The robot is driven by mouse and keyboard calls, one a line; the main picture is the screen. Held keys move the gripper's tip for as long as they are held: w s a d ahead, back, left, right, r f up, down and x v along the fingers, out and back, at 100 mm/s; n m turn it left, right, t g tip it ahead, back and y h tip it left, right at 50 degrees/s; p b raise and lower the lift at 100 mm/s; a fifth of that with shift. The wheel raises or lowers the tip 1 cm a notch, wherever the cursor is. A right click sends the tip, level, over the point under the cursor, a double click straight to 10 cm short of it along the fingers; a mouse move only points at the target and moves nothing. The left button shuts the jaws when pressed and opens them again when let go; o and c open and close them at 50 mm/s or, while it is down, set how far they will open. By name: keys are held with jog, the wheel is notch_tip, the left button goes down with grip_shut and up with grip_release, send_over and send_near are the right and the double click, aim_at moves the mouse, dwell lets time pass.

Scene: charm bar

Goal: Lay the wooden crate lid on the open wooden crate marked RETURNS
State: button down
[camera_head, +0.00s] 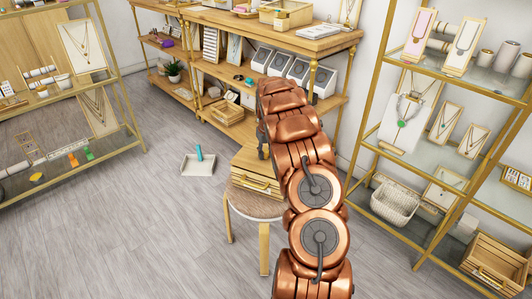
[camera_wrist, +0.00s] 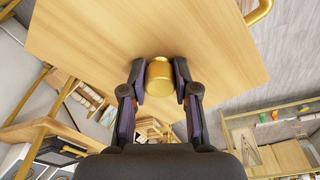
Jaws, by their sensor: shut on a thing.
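My gripper (camera_wrist: 159,84) is shut on the gold knob (camera_wrist: 159,75) of the wooden crate lid (camera_wrist: 90,35), a flat pale board filling much of the wrist view. In the head view, my copper arm hides the gripper and much of the area beyond it. A light wooden panel (camera_head: 250,158), which looks like the lid, shows left of the arm above a wooden crate (camera_head: 248,181) on a round stool. I cannot tell whether the panel and crate touch. No RETURNS mark is readable, so I cannot tell which crate carries it.
The round stool (camera_head: 258,206) stands on grey floor, clear on its left. A white tray (camera_head: 197,168) holding a teal object lies behind-left. Other wooden crates are on the back shelf (camera_head: 229,113), back counter (camera_head: 287,14) and right rack (camera_head: 497,262). Gold-framed racks flank both sides.

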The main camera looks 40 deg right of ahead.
jog(key=shift+f, duration=0.55)
dwell(0.5)
jog(key=c, duration=0.8)
grip_release()
jog(key=r, duration=0.4)
jog(key=s+r, duration=0.1)
jog(key=r, duration=0.7)
jog(key=shift+s+a, duration=0.15)
jog(key=shift+a, duration=0.15)
jog(key=shift+a, duration=0.1)
